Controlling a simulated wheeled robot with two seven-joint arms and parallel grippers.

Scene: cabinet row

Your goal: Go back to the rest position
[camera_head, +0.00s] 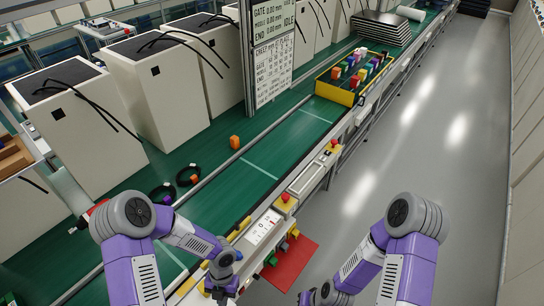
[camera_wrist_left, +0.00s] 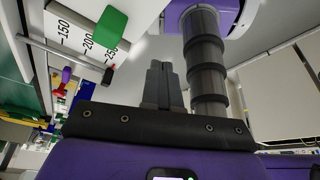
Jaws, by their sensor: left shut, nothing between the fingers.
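My left gripper (camera_wrist_left: 163,70) shows in the left wrist view with its two dark fingers together and nothing between them. In the head view my left arm comes in from the left, and its wrist end hangs low near the bottom edge, by the front rail of the line. My right arm reaches down to the bottom edge over the grey floor; its gripper is cut off there.
A white panel (camera_head: 262,226) with a red button and colored tabs lies close to my left wrist. A red sheet (camera_head: 290,264) is between the arms. A yellow-edged bin (camera_head: 335,92) stands on the green conveyor (camera_head: 290,140). The grey aisle (camera_head: 400,150) is clear.

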